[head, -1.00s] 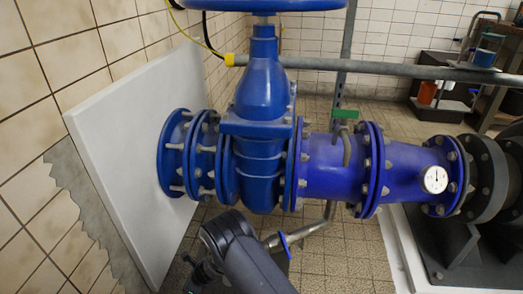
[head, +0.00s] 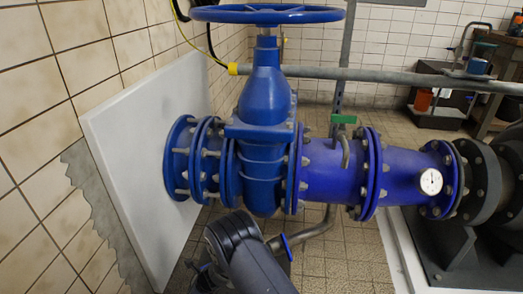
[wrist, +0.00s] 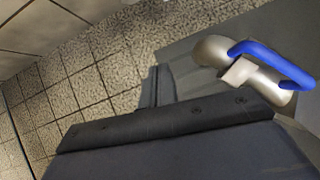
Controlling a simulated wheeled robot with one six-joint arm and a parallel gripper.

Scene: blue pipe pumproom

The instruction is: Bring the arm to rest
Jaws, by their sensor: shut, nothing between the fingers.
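My dark grey arm (head: 245,255) shows low in the head view, in front of the blue piping, bent at a rounded joint just below the valve body. My gripper (head: 200,277) shows only in part, small and dark, left of the arm near the bottom edge; it is shut and holds nothing. Its fingertips are not clear. The wrist view shows no fingers plainly. It shows a metal pipe (wrist: 235,68) with a blue lever (wrist: 272,62) at upper right and a large dark surface across the bottom.
A blue gate valve (head: 262,150) with a handwheel (head: 268,14) stands above the arm. A flanged blue pipe (head: 335,172) with a gauge (head: 430,181) runs right. A white panel (head: 130,150) is close on the left. Tiled floor (head: 340,255) lies open below the pipe.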

